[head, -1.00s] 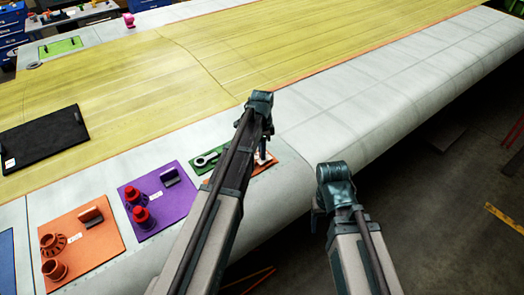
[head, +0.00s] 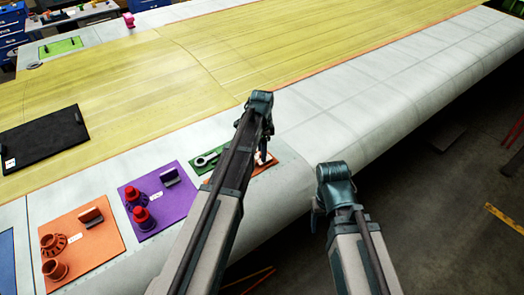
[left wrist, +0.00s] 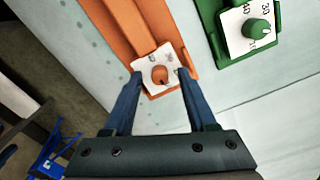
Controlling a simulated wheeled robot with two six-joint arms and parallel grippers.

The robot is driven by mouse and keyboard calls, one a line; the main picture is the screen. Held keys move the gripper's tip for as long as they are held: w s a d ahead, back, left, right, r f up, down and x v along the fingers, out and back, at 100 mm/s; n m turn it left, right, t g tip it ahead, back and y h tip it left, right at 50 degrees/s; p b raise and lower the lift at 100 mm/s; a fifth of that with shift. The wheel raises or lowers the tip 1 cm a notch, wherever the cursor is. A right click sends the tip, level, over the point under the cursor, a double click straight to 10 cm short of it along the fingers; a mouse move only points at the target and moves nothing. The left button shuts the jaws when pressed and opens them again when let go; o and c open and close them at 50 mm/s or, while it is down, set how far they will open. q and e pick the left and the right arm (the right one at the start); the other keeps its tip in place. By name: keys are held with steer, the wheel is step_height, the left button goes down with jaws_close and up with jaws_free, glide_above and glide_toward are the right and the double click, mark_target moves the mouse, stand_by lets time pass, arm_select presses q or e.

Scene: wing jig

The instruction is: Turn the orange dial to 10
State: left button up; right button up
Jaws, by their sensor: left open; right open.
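The orange dial (left wrist: 160,75) is a small round knob on a white plate with printed numbers, set on an orange board (left wrist: 122,22). My left gripper (left wrist: 160,79) is open, with its two blue fingers on either side of the dial, apart from it in the left wrist view. How far the fingertips are above the plate is hard to tell. In the head view my left gripper (head: 264,157) hides most of the dial. My right gripper (head: 316,213) is off to the right, away from the boards.
A green board with a green dial (left wrist: 258,29) lies beside the orange one. In the head view, a purple board (head: 180,208) with red parts and another orange board (head: 98,240) lie left. A black mat (head: 40,140) is farther left. The wing's right part is clear.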

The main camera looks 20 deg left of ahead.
arm_select(q)
step_height(320, 180, up, 14)
steer(key=p, duration=1.3)
steer(key=shift+f+p, duration=0.15)
steer(key=shift+p, duration=0.15)
steer(key=s+d+f+n+b, duration=0.1)
steer(key=s+d+f+b, duration=0.1)
steer(key=s+f+b, duration=0.1)
steer(key=s+d+f+n+b, duration=0.1)
steer(key=s+d+f+b, duration=0.2)
steer(key=s+f+b, duration=0.1)
steer(key=s+d+f+n+b, duration=0.1)
steer(key=s+d+f+b, duration=0.2)
steer(key=f+b, duration=0.3)
steer(key=shift+s+d+n+y, duration=0.25)
steer(key=shift+s+n+y, duration=0.05)
steer(key=shift+s, duration=0.45)
steer(key=s+d+f+n+b, duration=0.4)
steer(key=s+d+f+b, duration=0.1)
steer(key=s+f+b, duration=0.6)
steer(key=shift+s+f+n+y, duration=0.15)
steer(key=shift+s+n+y, duration=0.2)
steer(key=shift+s, duration=0.6)
